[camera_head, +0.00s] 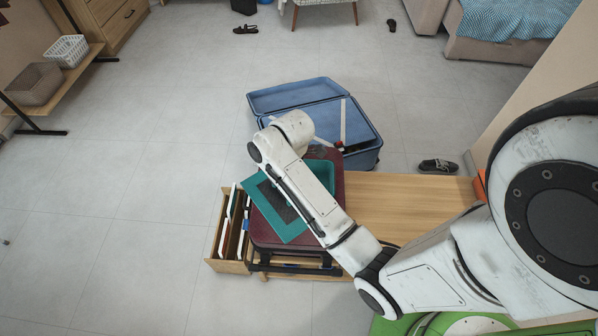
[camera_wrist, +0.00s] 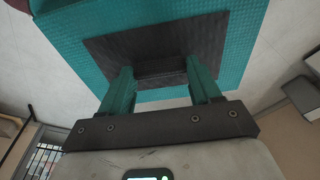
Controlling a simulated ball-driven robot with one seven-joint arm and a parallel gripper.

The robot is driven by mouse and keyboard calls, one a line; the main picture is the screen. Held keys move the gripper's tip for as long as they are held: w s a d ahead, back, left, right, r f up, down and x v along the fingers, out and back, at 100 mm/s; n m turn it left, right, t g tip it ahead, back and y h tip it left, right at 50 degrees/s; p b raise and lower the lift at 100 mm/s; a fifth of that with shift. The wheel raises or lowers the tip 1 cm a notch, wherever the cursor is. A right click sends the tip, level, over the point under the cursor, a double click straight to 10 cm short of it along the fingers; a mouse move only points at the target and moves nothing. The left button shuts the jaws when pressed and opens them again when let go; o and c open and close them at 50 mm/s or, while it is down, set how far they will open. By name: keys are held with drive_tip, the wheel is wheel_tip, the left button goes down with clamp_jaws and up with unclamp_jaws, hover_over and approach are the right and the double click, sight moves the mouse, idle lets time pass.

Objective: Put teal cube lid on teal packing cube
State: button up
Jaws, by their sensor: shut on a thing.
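The teal cube lid (camera_head: 291,229) is a flat teal panel with a dark grey centre. In the head view it lies at an angle above the maroon case, partly hidden by my arm. The teal packing cube (camera_head: 322,170) shows as a teal edge just right of my arm, mostly hidden. In the wrist view the lid (camera_wrist: 243,50) fills the upper middle, and my gripper (camera_wrist: 161,76) is shut on a dark raised part at its centre. My gripper is hidden behind my arm in the head view. I cannot tell whether lid and cube touch.
The maroon case (camera_head: 262,236) stands at the left end of a wooden bench (camera_head: 410,205). A wooden box (camera_head: 232,266) with upright items adjoins it. An open blue suitcase (camera_head: 366,122) lies behind. The bench's right part is clear. A shoe (camera_head: 438,166) lies on the floor.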

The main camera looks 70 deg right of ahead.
drive_tip(key=s+d+r+n+g+p, duration=0.1)
drive_tip(key=s+d+r+n+p, duration=0.3)
drive_tip(key=s, duration=0.3)
drive_tip(key=s+d+r+n+g+p, duration=0.1)
drive_tip(key=s+d+r+n+p, duration=0.2)
drive_tip(key=s+d+n, duration=0.25)
drive_tip(key=w+d+f+b, duration=0.2)
drive_tip(key=w+f+b, duration=0.7)
drive_tip(key=w+f, duration=0.3)
drive_tip(key=shift+w+d+f, duration=0.3)
drive_tip(key=shift+w, duration=0.1)
drive_tip(key=shift+f, duration=0.4)
drive_tip(key=shift+f, duration=0.25)
